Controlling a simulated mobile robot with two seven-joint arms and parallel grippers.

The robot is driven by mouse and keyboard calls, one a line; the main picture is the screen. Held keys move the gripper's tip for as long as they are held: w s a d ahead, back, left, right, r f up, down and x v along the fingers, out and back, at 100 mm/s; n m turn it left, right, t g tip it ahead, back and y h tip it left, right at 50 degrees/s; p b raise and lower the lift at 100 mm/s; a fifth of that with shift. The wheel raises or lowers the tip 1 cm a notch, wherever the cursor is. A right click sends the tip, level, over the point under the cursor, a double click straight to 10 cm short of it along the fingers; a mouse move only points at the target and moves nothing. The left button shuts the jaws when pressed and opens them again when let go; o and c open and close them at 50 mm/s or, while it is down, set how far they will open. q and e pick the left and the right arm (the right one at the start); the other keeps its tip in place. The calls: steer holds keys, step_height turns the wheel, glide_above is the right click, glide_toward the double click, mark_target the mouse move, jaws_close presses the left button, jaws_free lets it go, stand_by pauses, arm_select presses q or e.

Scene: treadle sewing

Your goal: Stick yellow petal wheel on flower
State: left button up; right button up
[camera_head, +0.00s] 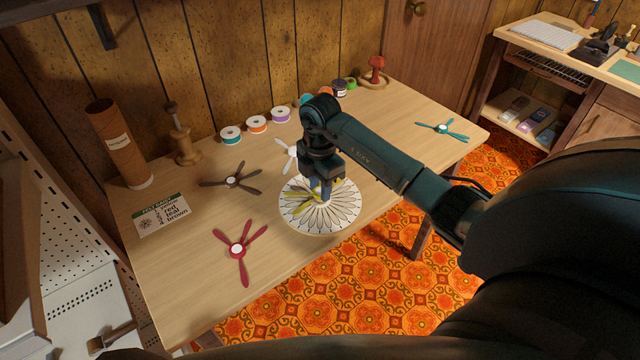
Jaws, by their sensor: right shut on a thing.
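The flower (319,219) is a round white disc with drawn petal outlines, lying near the table's front edge. The yellow petal wheel (306,203) is over the middle of the flower, partly hidden by my right gripper. My right gripper (326,200) points down over the flower and is shut on the yellow petal wheel. I cannot tell whether the wheel touches the disc. My left gripper is not in view.
The wooden table (190,285) also holds a red wheel (238,250), a brown wheel (233,181), a white wheel (291,151) and a teal wheel (443,129).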

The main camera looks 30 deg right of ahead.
steer(key=shift+f, duration=0.65)
stand_by(0.9)
steer(key=o, duration=1)
step_height(320, 180, up, 13)
steer(key=shift+r, duration=0.15)
